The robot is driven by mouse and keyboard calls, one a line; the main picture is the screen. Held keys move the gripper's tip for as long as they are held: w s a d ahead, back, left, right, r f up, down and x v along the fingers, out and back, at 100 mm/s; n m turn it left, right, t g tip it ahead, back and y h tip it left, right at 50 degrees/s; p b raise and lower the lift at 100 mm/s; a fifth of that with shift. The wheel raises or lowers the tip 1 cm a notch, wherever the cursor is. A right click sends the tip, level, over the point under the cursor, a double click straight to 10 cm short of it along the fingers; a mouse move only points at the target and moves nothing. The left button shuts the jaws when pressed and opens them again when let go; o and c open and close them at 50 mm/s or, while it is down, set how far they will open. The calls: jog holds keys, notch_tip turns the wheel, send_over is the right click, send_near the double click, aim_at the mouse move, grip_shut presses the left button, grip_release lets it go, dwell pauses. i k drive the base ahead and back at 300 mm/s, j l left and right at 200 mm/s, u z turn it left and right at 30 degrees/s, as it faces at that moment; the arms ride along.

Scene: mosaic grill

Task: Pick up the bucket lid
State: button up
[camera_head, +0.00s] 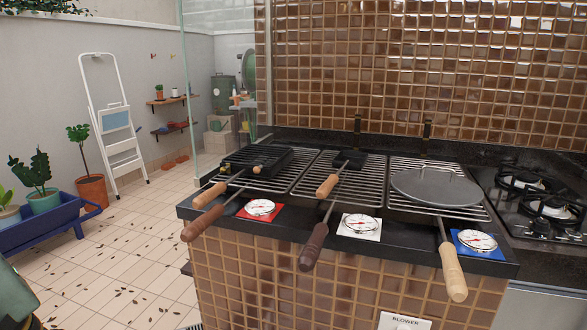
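A dark green bucket-like container (222,97) stands at the back, behind the glass panel. Its top looks covered by a lid (222,78), small and far off. A round green, dish-shaped piece (249,72) stands upright just right of it; I cannot tell whether this is a lid. A dark green rounded object (14,298) is cut off at the lower left corner; I cannot tell what it is. My gripper is not in view.
The grill counter (350,222) fills the middle, with protruding tool handles and a round grey plate (436,188) on the right grate. A glass panel (198,110) rises behind its left end. A blue planter (50,225) stands left. The tiled floor (125,240) is open, with scattered leaves.

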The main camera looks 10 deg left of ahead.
aim_at(435, 188)
jog(key=k+j+z, duration=0.15)
jog(key=j+z, duration=0.15)
jog(key=z, duration=0.15)
jog(key=k+j+z, duration=0.2)
jog(key=z, duration=0.25)
jog(key=k+j+z, duration=0.2)
jog(key=z, duration=0.25)
jog(key=i+u, duration=0.2)
jog(key=i, duration=0.25)
jog(key=i+j, duration=0.2)
jog(key=i, duration=0.2)
jog(key=i+j, duration=0.2)
jog(key=i, duration=0.25)
